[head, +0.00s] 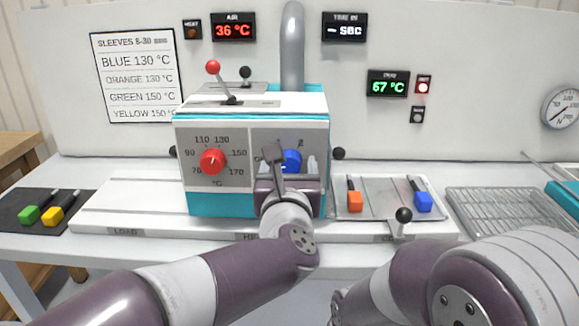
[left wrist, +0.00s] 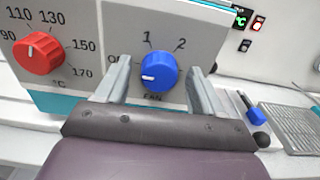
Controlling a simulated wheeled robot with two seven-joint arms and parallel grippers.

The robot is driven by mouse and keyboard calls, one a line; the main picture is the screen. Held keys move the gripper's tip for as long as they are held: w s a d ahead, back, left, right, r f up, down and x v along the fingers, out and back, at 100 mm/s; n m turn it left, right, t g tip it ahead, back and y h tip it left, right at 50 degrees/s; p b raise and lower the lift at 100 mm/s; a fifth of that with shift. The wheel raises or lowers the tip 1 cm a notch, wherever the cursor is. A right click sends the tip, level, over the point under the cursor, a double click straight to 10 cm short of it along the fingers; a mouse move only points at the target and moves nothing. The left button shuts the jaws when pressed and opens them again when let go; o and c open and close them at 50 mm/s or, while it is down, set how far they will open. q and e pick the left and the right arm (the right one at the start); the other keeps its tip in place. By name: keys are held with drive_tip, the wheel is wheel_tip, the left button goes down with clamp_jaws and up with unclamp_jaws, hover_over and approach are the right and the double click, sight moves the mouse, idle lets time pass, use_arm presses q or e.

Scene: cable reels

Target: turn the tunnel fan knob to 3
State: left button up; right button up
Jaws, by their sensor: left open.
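The blue fan knob (head: 291,161) is on the right half of the teal and white machine's front, partly hidden by my gripper. In the left wrist view the blue knob (left wrist: 158,72) shows whole, its white mark pointing left, toward a label half covered by a finger. The marks 1 and 2 show above it; no 3 can be seen. My left gripper (head: 293,166) is open in front of the knob, one finger on each side with gaps between. In the left wrist view the gripper (left wrist: 158,82) frames the knob. My right gripper is out of view.
A red temperature knob (head: 212,161) sits left of the fan knob. A red-balled lever (head: 213,68) rises from the machine's top. A tray (head: 372,208) with orange and blue-ended pieces and a black-balled lever (head: 403,215) stand to the right, beside a wire rack (head: 500,212).

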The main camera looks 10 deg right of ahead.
use_arm(q)
drive_tip(key=shift+w, duration=0.1)
drive_tip(key=c, duration=1.1)
drive_tip(key=shift+o, duration=0.2)
